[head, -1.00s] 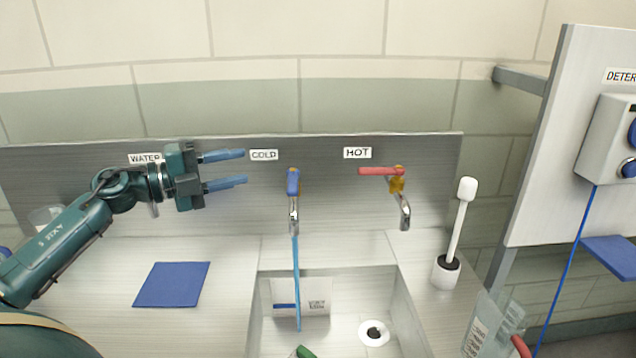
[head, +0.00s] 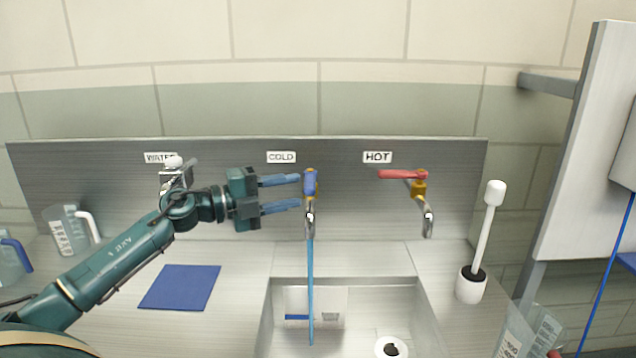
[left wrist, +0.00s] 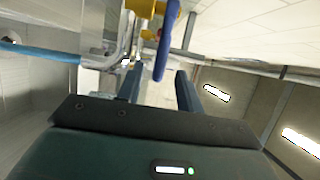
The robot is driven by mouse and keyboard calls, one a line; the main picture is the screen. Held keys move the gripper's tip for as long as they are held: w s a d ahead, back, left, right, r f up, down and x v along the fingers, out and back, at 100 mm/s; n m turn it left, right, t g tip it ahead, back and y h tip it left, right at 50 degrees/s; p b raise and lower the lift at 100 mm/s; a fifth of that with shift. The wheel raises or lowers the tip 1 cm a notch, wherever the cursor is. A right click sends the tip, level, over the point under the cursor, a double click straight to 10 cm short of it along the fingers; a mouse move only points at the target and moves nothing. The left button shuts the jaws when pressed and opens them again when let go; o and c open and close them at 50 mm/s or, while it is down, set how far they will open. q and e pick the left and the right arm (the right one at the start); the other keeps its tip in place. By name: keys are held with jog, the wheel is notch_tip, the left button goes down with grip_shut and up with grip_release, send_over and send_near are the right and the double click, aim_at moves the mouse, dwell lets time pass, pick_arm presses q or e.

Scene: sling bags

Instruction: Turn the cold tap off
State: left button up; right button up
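The cold tap (head: 310,186) is under the COLD label (head: 282,157) on the steel splashback. Its blue lever points out toward me, and a blue stream (head: 311,290) runs from its spout into the sink. My left gripper (head: 298,191) is open with its two blue fingers pointing right, the tips just left of the tap. In the left wrist view the blue lever (left wrist: 166,48) lies ahead of and roughly between the open fingers (left wrist: 157,86); I cannot tell whether they touch it. My right gripper is not in view.
The hot tap (head: 419,188) with a red lever is to the right. A toilet-type brush (head: 485,240) stands right of the sink (head: 345,262). A blue mat (head: 180,287) lies on the left counter. Clear jugs (head: 70,232) stand at the far left.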

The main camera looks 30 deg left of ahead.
aim_at(310, 184)
pick_arm(q)
jog(key=p+x, duration=0.1)
jog(key=x, duration=0.4)
jog(key=shift+r, duration=0.15)
jog(key=shift+p+x, duration=0.4)
jog(key=shift+x, duration=0.45)
grip_shut()
